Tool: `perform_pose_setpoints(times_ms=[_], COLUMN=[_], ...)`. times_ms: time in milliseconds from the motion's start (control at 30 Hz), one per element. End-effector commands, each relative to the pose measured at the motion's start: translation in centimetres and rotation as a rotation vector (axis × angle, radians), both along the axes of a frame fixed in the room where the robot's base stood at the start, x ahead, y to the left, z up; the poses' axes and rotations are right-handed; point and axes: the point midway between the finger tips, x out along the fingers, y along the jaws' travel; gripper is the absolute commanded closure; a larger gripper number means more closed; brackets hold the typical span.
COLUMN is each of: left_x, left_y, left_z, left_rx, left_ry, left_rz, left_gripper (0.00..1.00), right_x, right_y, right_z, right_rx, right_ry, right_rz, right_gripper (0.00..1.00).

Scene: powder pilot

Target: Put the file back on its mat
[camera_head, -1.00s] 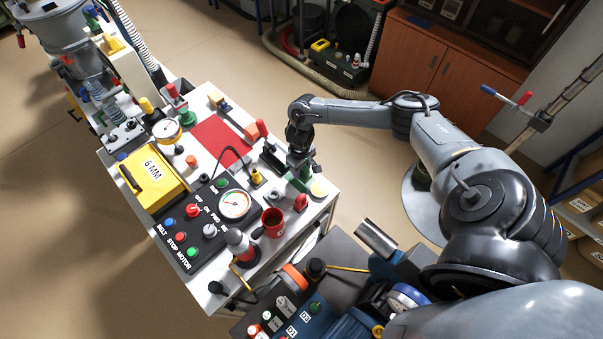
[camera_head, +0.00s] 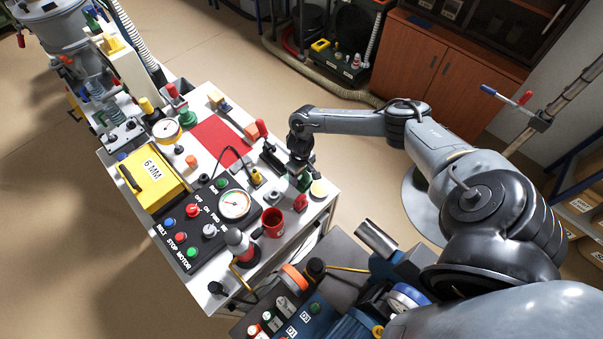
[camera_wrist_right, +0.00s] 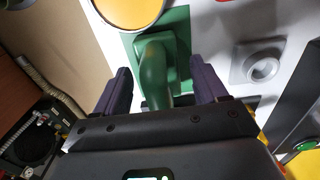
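No file can be made out for certain; a slim piece with a red-orange end (camera_head: 262,128) stands at the mat's right edge. My right gripper (camera_head: 301,172) points down at the bench's right side, away from the mat. In the right wrist view its two dark fingers (camera_wrist_right: 162,80) are apart, on either side of a green upright piece on a green base (camera_wrist_right: 178,55), with gaps showing. My left gripper is out of view.
A yellow 6 MM case (camera_head: 152,178), a black control panel with a gauge (camera_head: 205,222) and a red cup (camera_head: 272,222) crowd the bench's near part. A red knob (camera_head: 300,203) and a round yellow-topped piece (camera_head: 318,188) stand close to my right gripper.

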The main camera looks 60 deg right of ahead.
Motion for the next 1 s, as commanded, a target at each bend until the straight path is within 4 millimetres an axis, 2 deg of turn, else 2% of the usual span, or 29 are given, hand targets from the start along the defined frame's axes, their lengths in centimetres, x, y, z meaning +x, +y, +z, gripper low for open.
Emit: perform_pose_setpoints(times_ms=[233, 367, 467, 800, 1000], left_x=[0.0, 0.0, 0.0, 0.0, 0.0], left_y=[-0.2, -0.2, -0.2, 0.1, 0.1], left_z=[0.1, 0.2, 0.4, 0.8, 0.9], left_rx=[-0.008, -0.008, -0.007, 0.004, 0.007], left_ry=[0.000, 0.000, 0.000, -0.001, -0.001], left_rz=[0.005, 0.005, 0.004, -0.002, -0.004], left_gripper=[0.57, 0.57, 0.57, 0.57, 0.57], right_x=[0.0, 0.1, 0.1, 0.1, 0.2], right_y=[0.0, -0.1, 0.0, 0.1, 0.2], right_z=[0.2, 1.0, 2.2, 8.3, 11.0], right_rx=[0.000, -0.001, 0.000, 0.000, 0.000], right_ry=[-0.001, -0.002, -0.002, -0.003, -0.002], right_rz=[0.000, 0.000, 0.001, 0.002, 0.001], right_gripper=[0.28, 0.28, 0.28, 0.28, 0.28])
